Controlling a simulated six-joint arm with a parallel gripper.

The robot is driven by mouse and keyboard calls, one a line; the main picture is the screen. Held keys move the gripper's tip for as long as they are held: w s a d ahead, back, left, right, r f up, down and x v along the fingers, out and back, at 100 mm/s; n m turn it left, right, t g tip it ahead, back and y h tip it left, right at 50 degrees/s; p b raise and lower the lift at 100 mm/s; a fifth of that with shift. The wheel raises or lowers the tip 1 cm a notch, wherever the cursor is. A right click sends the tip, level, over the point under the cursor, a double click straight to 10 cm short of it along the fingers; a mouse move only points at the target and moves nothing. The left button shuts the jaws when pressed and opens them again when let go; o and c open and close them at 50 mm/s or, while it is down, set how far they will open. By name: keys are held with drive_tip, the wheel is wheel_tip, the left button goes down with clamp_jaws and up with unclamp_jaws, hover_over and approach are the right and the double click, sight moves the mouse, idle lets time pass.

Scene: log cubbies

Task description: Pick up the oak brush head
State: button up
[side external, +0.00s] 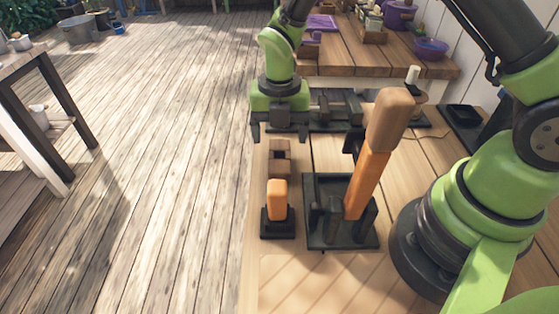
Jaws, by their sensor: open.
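My gripper (279,133) is open, its two dark fingers spread apart and pointing down over the wooden bench top. Just below it in the picture lies a small brown wooden block with dark parts (280,156); I cannot tell if the fingers are around it or above it. A tall orange handle (367,184) stands tilted in a black fixture (322,187), with a light-brown wooden block (391,119) on its top end. I cannot tell for certain which wooden piece is the oak brush head. Nothing shows between the fingers.
A short orange block (277,196) stands in a small black holder (278,229) at the front. Dark fixtures (338,107) lie behind my gripper. A wooden table (400,62) with purple containers stands at the back. The bench's front end is clear.

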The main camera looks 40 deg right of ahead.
sight(279, 154)
wheel_tip(279, 154, down, 6)
idle(0.4)
drive_tip(key=shift+c, duration=0.2)
drive_tip(key=c, duration=1)
